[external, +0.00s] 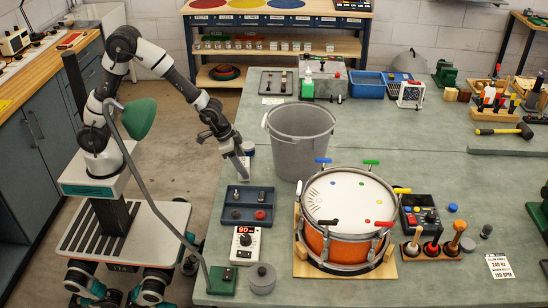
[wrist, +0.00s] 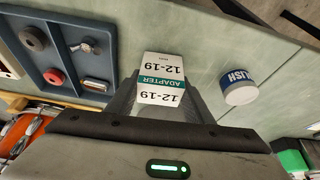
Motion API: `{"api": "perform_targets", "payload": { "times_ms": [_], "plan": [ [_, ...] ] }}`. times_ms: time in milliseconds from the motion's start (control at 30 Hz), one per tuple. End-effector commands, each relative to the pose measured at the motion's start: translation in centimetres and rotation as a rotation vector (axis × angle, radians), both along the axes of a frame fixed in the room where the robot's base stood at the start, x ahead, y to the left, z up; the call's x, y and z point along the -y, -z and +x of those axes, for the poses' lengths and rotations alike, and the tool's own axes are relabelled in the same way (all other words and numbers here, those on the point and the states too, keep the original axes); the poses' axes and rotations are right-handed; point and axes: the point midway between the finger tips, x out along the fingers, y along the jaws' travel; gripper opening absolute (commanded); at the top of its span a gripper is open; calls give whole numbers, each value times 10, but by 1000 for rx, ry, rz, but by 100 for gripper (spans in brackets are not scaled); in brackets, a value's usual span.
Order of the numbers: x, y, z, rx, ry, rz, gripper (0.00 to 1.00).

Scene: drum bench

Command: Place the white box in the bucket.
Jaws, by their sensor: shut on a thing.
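The white box (wrist: 162,66), labelled "ADAPTER 12-19" with a green band, sits between the two fingers of my gripper (wrist: 162,88) in the wrist view. My gripper is shut on it. In the external view my gripper (external: 238,160) points down over the left edge of the bench, and the box is mostly hidden by the fingers. The grey bucket (external: 300,150) stands upright on the bench, to the right of my gripper and apart from it. The bucket's bottom inside is not visible. I cannot make out the bucket in the wrist view.
A blue-grey parts tray (external: 248,206) lies just in front of my gripper. An orange drum (external: 348,215) with coloured keys stands in front of the bucket.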

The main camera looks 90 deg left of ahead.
Motion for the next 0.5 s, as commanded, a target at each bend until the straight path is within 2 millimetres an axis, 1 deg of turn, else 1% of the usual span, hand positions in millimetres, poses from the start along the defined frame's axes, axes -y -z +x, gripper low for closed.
{"api": "perform_targets", "payload": {
  "times_ms": [100, 267, 300, 367, 400, 500],
  "plan": [
    [0, 0, 0, 1, 0, 0, 22],
    [0, 5, 0, 1, 0, 0, 22],
    [0, 3, 0, 0, -1, 0, 53],
    [0, 3, 0, 0, 0, 0, 63],
    [0, 3, 0, 0, 0, 0, 65],
    [0, 3, 0, 0, 0, 0, 65]
  ]
}}
